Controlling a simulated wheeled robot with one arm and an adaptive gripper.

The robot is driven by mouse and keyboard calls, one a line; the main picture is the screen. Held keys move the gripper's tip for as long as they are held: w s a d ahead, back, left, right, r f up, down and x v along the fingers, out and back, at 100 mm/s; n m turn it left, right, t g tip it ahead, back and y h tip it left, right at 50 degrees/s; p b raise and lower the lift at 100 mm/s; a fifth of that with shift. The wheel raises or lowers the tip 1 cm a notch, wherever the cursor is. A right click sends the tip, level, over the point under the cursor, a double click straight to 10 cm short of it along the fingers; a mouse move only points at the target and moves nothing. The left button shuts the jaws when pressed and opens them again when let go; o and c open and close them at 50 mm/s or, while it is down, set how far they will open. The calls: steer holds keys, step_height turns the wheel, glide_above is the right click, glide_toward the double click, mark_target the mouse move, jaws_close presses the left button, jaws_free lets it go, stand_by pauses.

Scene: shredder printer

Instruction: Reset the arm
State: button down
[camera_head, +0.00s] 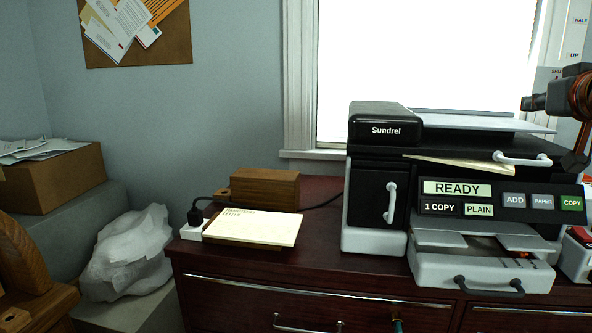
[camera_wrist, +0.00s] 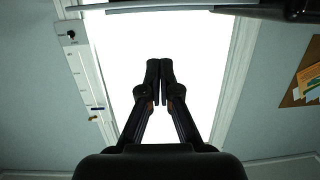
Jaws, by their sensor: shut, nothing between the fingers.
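My gripper (camera_wrist: 159,64) is shut and empty in the wrist view, its two dark fingers together against the bright window. In the head view, part of my arm (camera_head: 575,98) shows at the right edge, beside the printer; the gripper's fingertips are not clear there. The Sundrel printer (camera_head: 385,160) stands on the dark red cabinet. Its display reads READY, 1 COPY and PLAIN, with ADD, PAPER and COPY buttons beside it. A sheet with a light edge sticks out under its top section.
A pale paper stack (camera_head: 255,228) lies on the cabinet (camera_head: 330,263) near a wooden block (camera_head: 265,188) and a white power outlet with a black plug. A crumpled white bag (camera_head: 130,255) and a cardboard box (camera_head: 50,178) of papers stand at left. A corkboard (camera_head: 140,35) hangs above.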

steer(key=s+a+f+n+g+y+p, duration=0.2)
steer(key=a+f+g+p, duration=0.4)
steer(key=a, duration=0.5)
steer(key=s+a+f+n+g+y+p, duration=0.15)
steer(key=a+f+p, duration=0.25)
steer(key=a+p, duration=0.5)
steer(key=s+a+f+g+p, duration=0.2)
steer(key=s+g+p, duration=0.1)
steer(key=s, duration=0.5)
steer(key=s+a+f+g+p, duration=0.3)
steer(key=s+p, duration=0.2)
steer(key=s, duration=0.4)
steer(key=s+a+f+g+p, duration=0.2)
steer(key=s+a+g+p, duration=0.1)
steer(key=s, duration=0.5)
steer(key=shift+s+f+m+g+p, duration=0.25)
steer(key=shift+m+g+p, duration=0.15)
steer(key=shift+p, duration=0.2)
